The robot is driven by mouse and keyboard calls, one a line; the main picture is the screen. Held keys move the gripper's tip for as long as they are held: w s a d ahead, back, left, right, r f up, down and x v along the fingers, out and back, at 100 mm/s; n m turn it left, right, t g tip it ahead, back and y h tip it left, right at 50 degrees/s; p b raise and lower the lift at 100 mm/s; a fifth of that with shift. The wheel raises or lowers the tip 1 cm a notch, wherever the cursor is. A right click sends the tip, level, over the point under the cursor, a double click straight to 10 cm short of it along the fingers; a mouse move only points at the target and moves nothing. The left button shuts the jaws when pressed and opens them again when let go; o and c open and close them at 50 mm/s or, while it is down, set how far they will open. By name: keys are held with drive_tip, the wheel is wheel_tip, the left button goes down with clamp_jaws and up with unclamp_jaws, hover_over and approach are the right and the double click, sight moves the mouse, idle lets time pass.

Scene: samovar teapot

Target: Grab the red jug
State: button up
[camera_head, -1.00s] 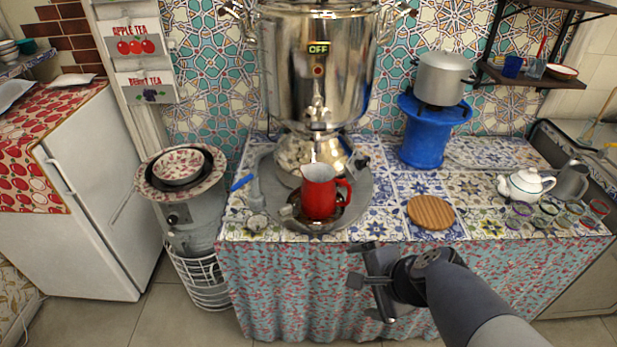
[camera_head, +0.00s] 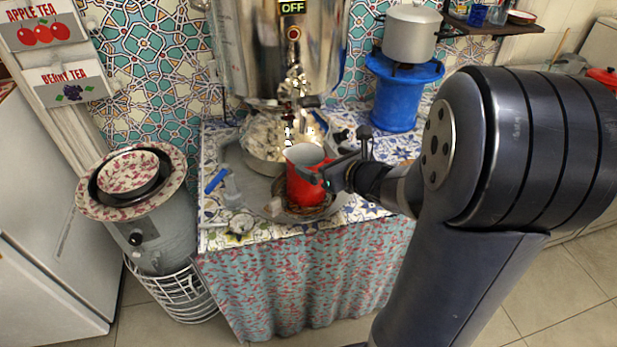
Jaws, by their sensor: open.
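The red jug (camera_head: 304,188) stands upright on a dark saucer on the round metal tray (camera_head: 262,190), under the samovar's tap (camera_head: 297,88). My gripper (camera_head: 335,165) is open at the jug's right side, with its fingers close to the upper body and rim. The jug's handle is hidden behind the gripper. I cannot tell whether the fingers touch the jug.
The large steel samovar (camera_head: 240,50) rises behind the jug. A blue-handled tool (camera_head: 217,181) lies on the left. A grey pot (camera_head: 411,35) sits on a blue stand (camera_head: 398,98) behind my arm. My arm hides the counter's right part.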

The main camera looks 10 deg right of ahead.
sight(297, 152)
drive_tip(key=x, duration=0.7)
drive_tip(key=shift+s+a+f, duration=0.15)
drive_tip(key=shift+a+f, duration=0.1)
drive_tip(key=shift+f, duration=0.15)
drive_tip(key=shift+c, duration=0.6)
drive_tip(key=c, duration=1.6)
drive_tip(key=shift+r, duration=0.15)
drive_tip(key=shift+c, duration=0.9)
drive_tip(key=shift+r, duration=0.1)
